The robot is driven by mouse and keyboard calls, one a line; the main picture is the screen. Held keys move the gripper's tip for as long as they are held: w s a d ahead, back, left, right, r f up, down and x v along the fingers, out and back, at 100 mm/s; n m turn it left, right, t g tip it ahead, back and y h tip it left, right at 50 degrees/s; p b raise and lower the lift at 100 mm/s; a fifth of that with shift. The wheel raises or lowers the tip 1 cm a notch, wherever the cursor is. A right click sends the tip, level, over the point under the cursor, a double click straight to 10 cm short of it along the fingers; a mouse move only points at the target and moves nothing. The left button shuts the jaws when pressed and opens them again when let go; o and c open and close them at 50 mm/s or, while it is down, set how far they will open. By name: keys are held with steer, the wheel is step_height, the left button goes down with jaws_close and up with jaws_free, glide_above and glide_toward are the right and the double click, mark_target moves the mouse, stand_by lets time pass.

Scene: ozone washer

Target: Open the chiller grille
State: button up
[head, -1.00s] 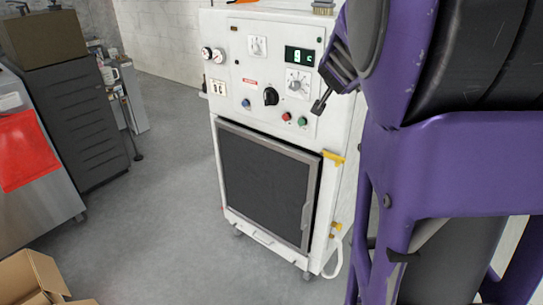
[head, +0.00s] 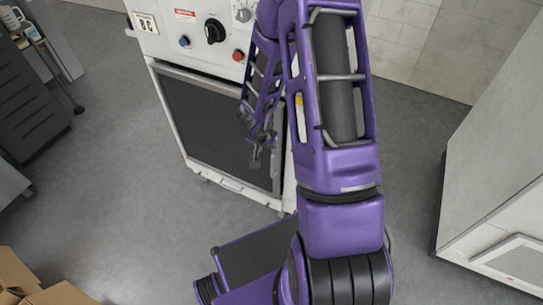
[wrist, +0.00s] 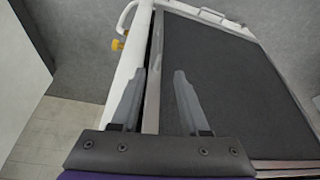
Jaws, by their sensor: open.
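The chiller grille (head: 205,122) is a dark panel in a light metal frame on the front of a white machine (head: 172,44). It looks shut in the head view. My gripper (head: 257,155) is in front of the grille's right side, where my arm hides part of the frame. The wrist view shows the dark grille panel (wrist: 215,75) filling the right side. There my gripper (wrist: 160,75) is open, its two fingers to either side of the grille's frame edge in the picture. I cannot tell whether they touch it. The grille's handle is not clearly visible.
A yellow fitting and white pipe (wrist: 119,43) are at the machine's side. Open cardboard boxes (head: 40,290) lie at the lower left. A dark drawer cabinet (head: 28,105) stands left, and a pale cabinet (head: 500,170) stands right.

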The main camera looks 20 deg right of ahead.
mark_target(272, 162)
steer(key=b+x, duration=0.4)
steer(key=x, duration=1.3)
steer(key=shift+f+b, duration=0.1)
steer(key=shift+b, duration=0.3)
steer(key=shift+a, duration=0.1)
steer(key=shift+c, duration=0.2)
jaws_close()
